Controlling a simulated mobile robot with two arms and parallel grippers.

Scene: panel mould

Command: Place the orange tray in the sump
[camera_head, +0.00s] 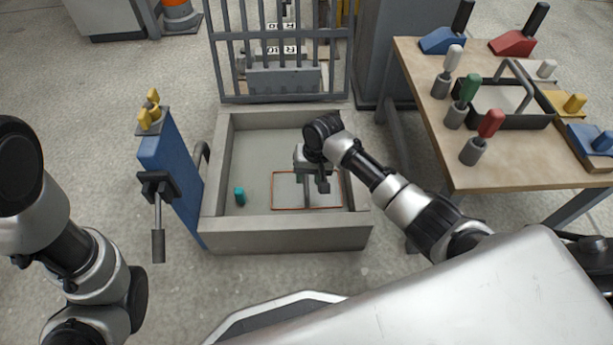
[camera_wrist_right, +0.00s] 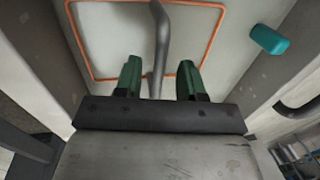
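The orange tray shows as a thin orange rim (camera_head: 273,190) around a grey face, lying low inside the grey concrete sump (camera_head: 290,239), towards its front right. It looks flat on the sump floor. In the right wrist view its orange rim (camera_wrist_right: 146,78) and grey bar handle (camera_wrist_right: 162,45) show. My right gripper (camera_wrist_right: 158,80) has its green fingers apart, with the handle between them and a gap on each side. In the head view my right gripper (camera_head: 314,180) is over the tray and hides part of it. My left arm shows at the left, but its gripper does not.
A blue panel (camera_head: 172,175) with a lever stands along the sump's left side, and a barred gate (camera_head: 283,95) behind. A wooden table (camera_head: 440,125) at right holds a black-rimmed tray (camera_head: 535,121) and several coloured blocks.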

